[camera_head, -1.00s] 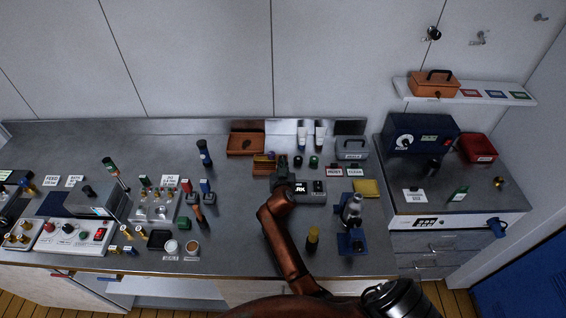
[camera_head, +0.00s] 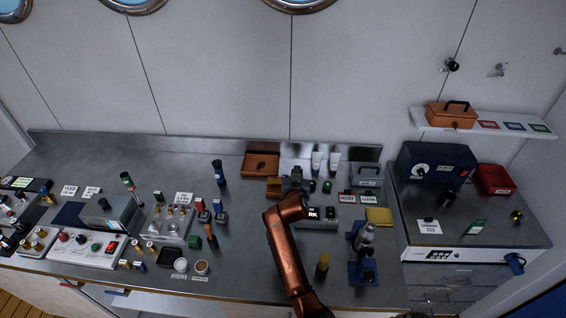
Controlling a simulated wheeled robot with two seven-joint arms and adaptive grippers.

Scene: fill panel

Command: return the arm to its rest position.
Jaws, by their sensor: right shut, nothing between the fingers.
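My right arm comes in from the bottom as a copper-coloured link and reaches up over the bench. My right gripper (camera_head: 294,177) is dark and sits at the far end of that arm, near the back of the grey bench (camera_head: 225,262). It is shut and empty. My left gripper is not in view.
A brown tray (camera_head: 261,164) lies behind the gripper. A fill panel (camera_head: 72,248) and a valve block (camera_head: 170,224) are at left. A dark blue unit (camera_head: 436,166) stands at right.

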